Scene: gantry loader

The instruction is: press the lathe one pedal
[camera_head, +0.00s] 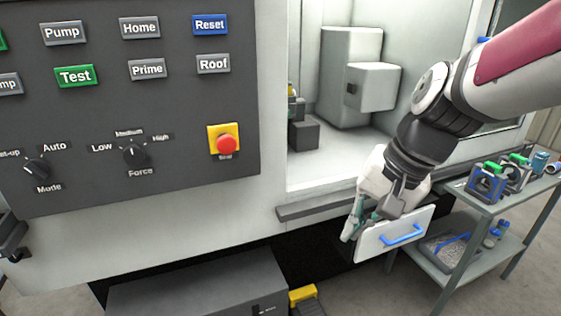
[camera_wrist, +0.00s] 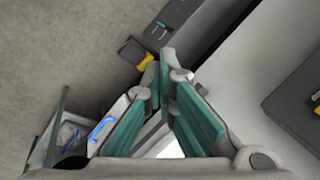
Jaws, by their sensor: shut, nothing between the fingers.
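A yellow pedal (camera_head: 302,295) with a dark base sits low on the floor at the front of the machine, at the bottom edge of the head view. It also shows in the wrist view, as a small yellow and black block (camera_wrist: 137,52) near the dark cabinet. My gripper (camera_head: 348,232) is shut and empty, pointing down in front of the machine's lower edge, above and to the right of the pedal. In the wrist view the green-padded fingers (camera_wrist: 172,68) meet near the centre, apart from the pedal.
A control panel (camera_head: 120,205) with buttons fills the left. A dark cabinet (camera_head: 200,290) stands left of the pedal. A white panel with a blue handle (camera_head: 402,235) is close beside my gripper. A grey cart (camera_head: 470,200) with parts stands at right.

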